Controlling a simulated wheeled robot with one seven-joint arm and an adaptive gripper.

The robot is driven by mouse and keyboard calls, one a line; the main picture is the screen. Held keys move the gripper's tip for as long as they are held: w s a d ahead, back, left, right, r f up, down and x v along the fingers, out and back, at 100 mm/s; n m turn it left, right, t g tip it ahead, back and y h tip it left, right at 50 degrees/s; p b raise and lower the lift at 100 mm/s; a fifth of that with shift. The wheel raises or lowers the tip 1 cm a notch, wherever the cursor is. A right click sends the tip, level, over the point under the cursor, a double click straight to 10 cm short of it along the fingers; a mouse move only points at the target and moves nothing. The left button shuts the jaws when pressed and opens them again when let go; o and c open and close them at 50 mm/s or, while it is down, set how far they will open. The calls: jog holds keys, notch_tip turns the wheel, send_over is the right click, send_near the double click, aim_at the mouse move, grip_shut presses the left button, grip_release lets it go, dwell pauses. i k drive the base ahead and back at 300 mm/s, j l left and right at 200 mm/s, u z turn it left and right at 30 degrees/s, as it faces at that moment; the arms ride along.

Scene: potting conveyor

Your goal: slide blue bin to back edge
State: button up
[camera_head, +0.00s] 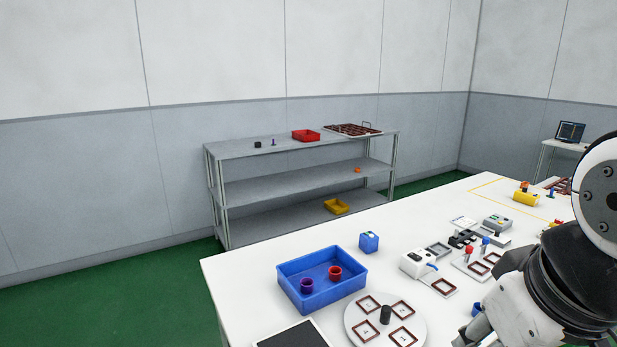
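The blue bin (341,296) sits on the white table (250,270) toward its left end, a little in from the back edge. A purple pot (306,286) and a red pot (335,273) stand inside it. My arm enters from the right. The end of my gripper (472,337) shows only partly at the bottom right, well to the right of the bin and apart from it. Its fingertips are not clear, so its opening cannot be told.
A small blue box (369,243) stands right of the bin near the back edge. A round turntable (417,328) with square frames is close at its front right. A dark panel (293,336) lies in front. White devices (417,264) stand further right. A shelf (290,186) is behind.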

aim_at(315, 265)
jog(key=i+l+u, duration=0.2)
jog(key=u, duration=0.15)
jog(key=i+l+u, duration=0.15)
jog(key=u, duration=0.2)
jog(key=i+l+u, duration=0.1)
jog(key=l+u, duration=0.2)
jog(key=l, duration=0.1)
